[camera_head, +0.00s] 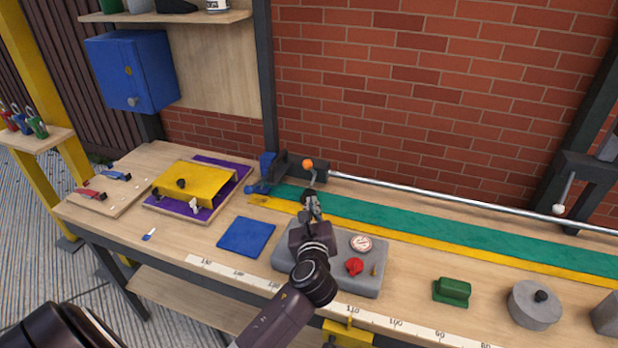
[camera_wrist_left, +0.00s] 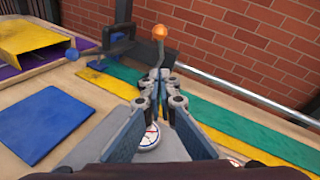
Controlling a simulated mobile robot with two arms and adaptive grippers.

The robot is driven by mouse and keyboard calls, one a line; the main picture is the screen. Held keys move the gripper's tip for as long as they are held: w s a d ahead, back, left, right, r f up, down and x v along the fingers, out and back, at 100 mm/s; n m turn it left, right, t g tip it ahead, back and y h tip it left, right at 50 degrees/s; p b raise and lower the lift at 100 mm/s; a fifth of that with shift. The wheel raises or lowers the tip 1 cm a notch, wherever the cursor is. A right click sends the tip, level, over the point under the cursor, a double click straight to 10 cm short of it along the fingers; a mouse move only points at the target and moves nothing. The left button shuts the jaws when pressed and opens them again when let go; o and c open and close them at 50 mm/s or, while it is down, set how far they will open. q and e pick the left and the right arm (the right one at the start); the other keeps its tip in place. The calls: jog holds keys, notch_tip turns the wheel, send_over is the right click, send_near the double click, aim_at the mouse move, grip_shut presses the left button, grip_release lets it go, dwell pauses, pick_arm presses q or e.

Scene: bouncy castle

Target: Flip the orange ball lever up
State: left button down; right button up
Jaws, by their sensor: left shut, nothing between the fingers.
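The orange ball (camera_head: 308,164) sits on top of a thin grey lever stem at the dark clamp block (camera_head: 290,166) on the back of the bench. The ball also shows in the left wrist view (camera_wrist_left: 160,32), with its bent stem running down behind my fingertips. My left gripper (camera_head: 310,196) is shut and empty, just in front of and below the ball. In the wrist view its fingertips (camera_wrist_left: 162,76) overlap the lower stem; I cannot tell whether they touch it. The lever's base is hidden behind the fingers. My right gripper is not in view.
A metal rod (camera_head: 430,190) runs right from the block above a green strip (camera_head: 400,215). A grey tray (camera_head: 372,284) with small items lies under my left arm. A blue mat (camera_head: 246,236) and yellow ramp (camera_head: 196,182) are at left. The brick wall stands close behind.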

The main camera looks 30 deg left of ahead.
pick_arm(q)
jog(key=w+a+r+p, duration=0.1)
jog(key=w+a, duration=0.5)
jog(key=w, duration=0.2)
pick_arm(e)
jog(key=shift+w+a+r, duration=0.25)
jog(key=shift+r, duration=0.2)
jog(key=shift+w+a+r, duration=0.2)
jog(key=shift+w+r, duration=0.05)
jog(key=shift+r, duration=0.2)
pick_arm(q)
jog(key=shift+a+p, duration=0.1)
jog(key=shift+p, duration=0.2)
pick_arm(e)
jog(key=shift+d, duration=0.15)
pick_arm(q)
jog(key=shift+r, duration=0.1)
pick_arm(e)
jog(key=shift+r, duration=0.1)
